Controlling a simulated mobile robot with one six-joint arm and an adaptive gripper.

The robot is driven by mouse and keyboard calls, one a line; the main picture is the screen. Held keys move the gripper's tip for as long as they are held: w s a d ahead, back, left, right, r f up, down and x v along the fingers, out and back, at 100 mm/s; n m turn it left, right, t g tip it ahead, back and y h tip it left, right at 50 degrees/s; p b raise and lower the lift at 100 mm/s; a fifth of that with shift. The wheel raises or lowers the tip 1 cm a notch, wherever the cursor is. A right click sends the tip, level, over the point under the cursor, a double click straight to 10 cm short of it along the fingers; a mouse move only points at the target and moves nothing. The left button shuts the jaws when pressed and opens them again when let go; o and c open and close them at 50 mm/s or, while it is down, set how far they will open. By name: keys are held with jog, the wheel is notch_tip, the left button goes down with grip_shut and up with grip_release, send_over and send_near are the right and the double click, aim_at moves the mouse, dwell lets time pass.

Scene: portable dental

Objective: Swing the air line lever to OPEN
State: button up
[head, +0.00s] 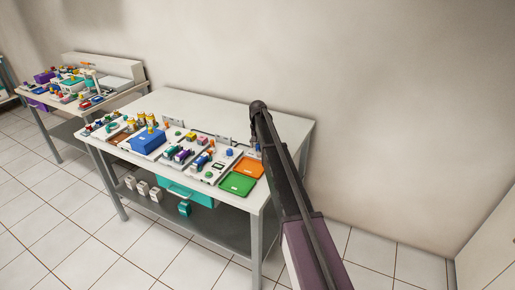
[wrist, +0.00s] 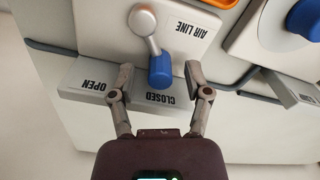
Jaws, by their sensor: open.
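In the wrist view the air line lever (wrist: 152,45) has a silver pivot, a short grey arm and a blue knob (wrist: 161,70). It sits on a pale panel marked AIR LINE (wrist: 195,28), its lettering upside down here. The knob points towards the CLOSED label (wrist: 160,98); the OPEN label (wrist: 91,86) is to its left. My gripper (wrist: 160,68) is open, with one finger on each side of the knob. I cannot make out the lever in the head view.
In the head view the workbench (head: 285,127) holds a blue box (head: 148,141), an orange tray (head: 249,166) and a green tray (head: 237,184). A second bench stands left.

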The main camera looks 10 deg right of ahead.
grip_shut()
dwell(0.3)
jog(key=shift+m, duration=0.3)
jog(key=m, duration=0.1)
jog(key=d+m, duration=0.1)
jog(key=m, duration=0.1)
jog(key=shift+s+d+m, duration=0.15)
jog(key=shift+s+m, duration=0.05)
jog(key=shift+m, duration=0.1)
jog(key=shift+s+d+m, duration=0.15)
jog(key=shift+d+m, duration=0.1)
jog(key=shift+m, duration=0.5)
jog(key=shift+s+d+m, duration=0.15)
jog(key=shift+d+m, duration=0.05)
jog(key=shift+m, duration=0.55)
grip_release()
jog(key=shift+d, duration=0.1)
